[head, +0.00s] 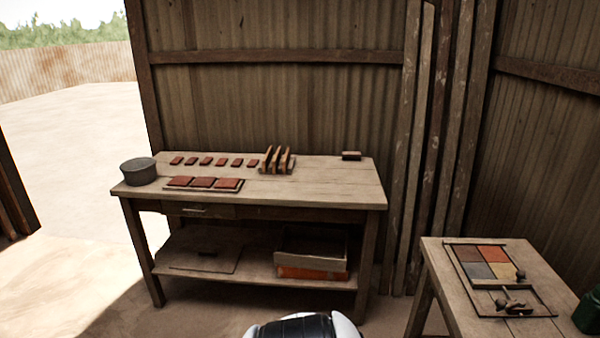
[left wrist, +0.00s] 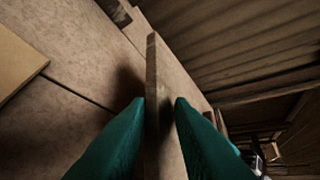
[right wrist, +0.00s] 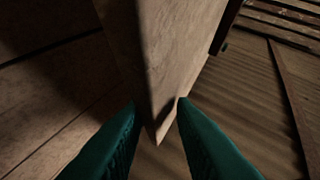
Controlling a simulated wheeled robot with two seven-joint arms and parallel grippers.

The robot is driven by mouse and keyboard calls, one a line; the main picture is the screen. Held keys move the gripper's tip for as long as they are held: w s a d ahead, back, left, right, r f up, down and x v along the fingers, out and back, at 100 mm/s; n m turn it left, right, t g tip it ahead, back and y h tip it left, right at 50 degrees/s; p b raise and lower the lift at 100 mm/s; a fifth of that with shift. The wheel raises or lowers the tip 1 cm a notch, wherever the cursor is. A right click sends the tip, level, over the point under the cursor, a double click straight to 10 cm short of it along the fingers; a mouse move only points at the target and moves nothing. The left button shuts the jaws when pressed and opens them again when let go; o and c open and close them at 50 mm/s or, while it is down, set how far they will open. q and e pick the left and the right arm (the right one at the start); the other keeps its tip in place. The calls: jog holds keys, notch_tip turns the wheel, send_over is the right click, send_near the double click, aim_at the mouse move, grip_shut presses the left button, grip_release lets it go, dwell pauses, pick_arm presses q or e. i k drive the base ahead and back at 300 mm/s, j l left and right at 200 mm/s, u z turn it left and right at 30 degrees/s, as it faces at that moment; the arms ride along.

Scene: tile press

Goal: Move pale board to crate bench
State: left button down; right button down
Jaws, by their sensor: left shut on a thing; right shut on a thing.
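My left gripper (left wrist: 160,104) is shut on a thin pale board (left wrist: 152,75), seen edge-on between the teal fingers in the left wrist view. My right gripper (right wrist: 160,106) is shut on a pale board (right wrist: 168,50) near its corner in the right wrist view. It looks like the same board, but no view shows it whole. Neither gripper nor the held board shows in the head view. A wooden bench (head: 330,190) stands ahead, with an open crate (head: 312,262) on its lower shelf; I cannot tell whether it is the crate bench.
The bench top holds a grey round tin (head: 139,171), several red tiles, and a rack (head: 277,161) of upright slats. A side table (head: 440,262) at right carries a frame of coloured tiles (head: 485,262). Open floor lies at left.

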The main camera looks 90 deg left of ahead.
aim_at(322, 185)
jog(key=u, duration=0.85)
jog(key=j+u, duration=0.1)
jog(key=u, duration=0.8)
jog(key=i+u, duration=0.1)
jog(key=u, duration=0.75)
jog(key=i, duration=1.25)
jog(key=i+l+u, duration=0.1)
jog(key=i, duration=1.15)
